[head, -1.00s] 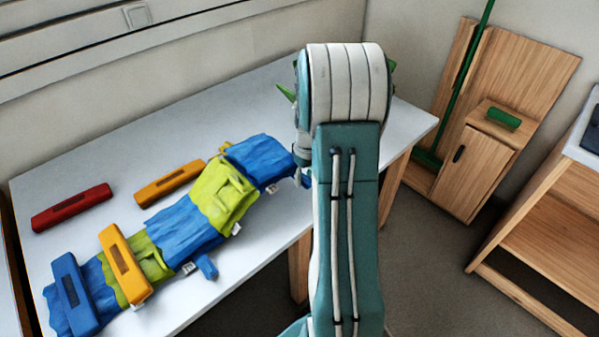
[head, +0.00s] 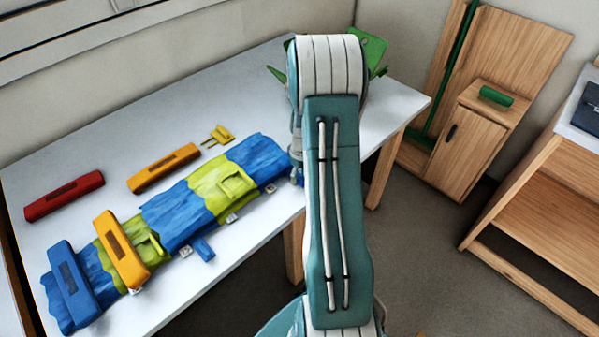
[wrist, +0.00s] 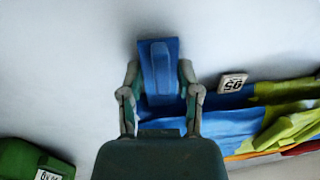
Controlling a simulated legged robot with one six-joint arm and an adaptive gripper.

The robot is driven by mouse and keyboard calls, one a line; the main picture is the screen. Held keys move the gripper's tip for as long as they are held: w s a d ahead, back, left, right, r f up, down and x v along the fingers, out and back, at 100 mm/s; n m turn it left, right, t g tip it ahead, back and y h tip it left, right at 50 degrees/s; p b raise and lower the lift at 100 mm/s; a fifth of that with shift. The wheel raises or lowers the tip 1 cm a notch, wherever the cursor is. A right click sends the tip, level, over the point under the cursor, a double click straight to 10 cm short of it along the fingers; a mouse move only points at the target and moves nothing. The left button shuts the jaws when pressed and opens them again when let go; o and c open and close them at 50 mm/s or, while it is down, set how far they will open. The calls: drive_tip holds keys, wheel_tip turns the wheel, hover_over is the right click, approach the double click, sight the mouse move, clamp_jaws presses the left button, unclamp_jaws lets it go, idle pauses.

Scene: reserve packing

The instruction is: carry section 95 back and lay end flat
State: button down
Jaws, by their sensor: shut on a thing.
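A long cloth strip of blue and lime-green sections lies along the table. Its right end is a blue section (head: 258,158), reaching to my arm. In the wrist view my gripper (wrist: 160,88) is shut on a blue tab (wrist: 160,62) at the edge of blue cloth (wrist: 228,124). A white tag (wrist: 233,82) beside the tab shows upside-down characters, perhaps 95. In the head view my gripper and the tab are hidden behind my arm. The right part of the strip looks mostly flat, with some wrinkles.
A blue bar (head: 72,283) and an orange bar (head: 121,250) lie across the strip's left end. A red bar (head: 64,196), another orange bar (head: 164,168) and a yellow clip (head: 219,135) lie behind it. A green object (head: 371,52) stands beyond my arm.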

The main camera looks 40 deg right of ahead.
drive_tip(key=shift+s+f, duration=0.1)
drive_tip(key=shift+c, duration=1.1)
unclamp_jaws()
drive_tip(key=shift+r, duration=4.05)
